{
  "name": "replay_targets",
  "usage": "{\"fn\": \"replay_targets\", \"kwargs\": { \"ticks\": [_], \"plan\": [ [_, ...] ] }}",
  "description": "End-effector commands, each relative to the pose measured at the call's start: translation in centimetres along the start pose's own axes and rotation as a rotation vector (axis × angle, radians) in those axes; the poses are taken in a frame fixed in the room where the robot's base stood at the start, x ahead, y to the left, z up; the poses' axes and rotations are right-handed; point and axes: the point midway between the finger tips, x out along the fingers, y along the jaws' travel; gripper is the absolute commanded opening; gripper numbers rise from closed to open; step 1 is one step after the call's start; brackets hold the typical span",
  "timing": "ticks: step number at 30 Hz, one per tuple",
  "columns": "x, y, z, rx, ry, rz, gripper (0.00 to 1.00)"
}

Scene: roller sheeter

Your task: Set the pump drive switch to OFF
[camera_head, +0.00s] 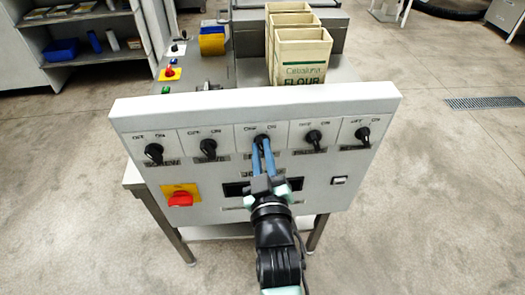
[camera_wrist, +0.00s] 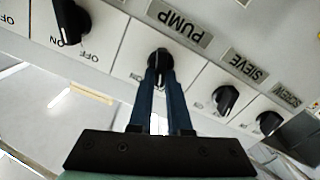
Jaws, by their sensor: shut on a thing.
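The pump drive switch is a black rotary knob in the middle of a row on the grey control panel (camera_head: 255,105). In the wrist view the knob (camera_wrist: 158,58) sits by a "PUMP" label (camera_wrist: 180,22), which reads upside down. My gripper (camera_head: 263,146) reaches up to it from the front, and its two blue fingers are closed around the knob.
Black knobs flank it, including the left neighbour (camera_head: 208,149) and right neighbour (camera_head: 313,138). Flour bags (camera_head: 301,57) stand behind the panel. Floor is clear either side.

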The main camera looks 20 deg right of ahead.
Motion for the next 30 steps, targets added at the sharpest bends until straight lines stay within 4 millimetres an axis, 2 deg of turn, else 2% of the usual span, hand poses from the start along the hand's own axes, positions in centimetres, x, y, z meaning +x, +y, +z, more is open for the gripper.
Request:
{"fn": "replay_targets", "kwargs": {
  "ticks": [12, 13, 18, 26, 30],
  "plan": [
    [-0.01, 0.0, 0.0, -0.012, 0.0, 0.0, 0.0],
    [-0.01, 0.0, 0.0, -0.012, 0.0, 0.0, 0.18],
    [-0.01, -0.01, 0.0, -0.011, 0.0, 0.0, 0.46],
    [-0.03, -0.01, 0.01, -0.01, 0.0, 0.0, 0.46],
    [-0.66, -0.01, 0.08, -0.011, -0.001, 0.0, 0.46]
  ]
}}
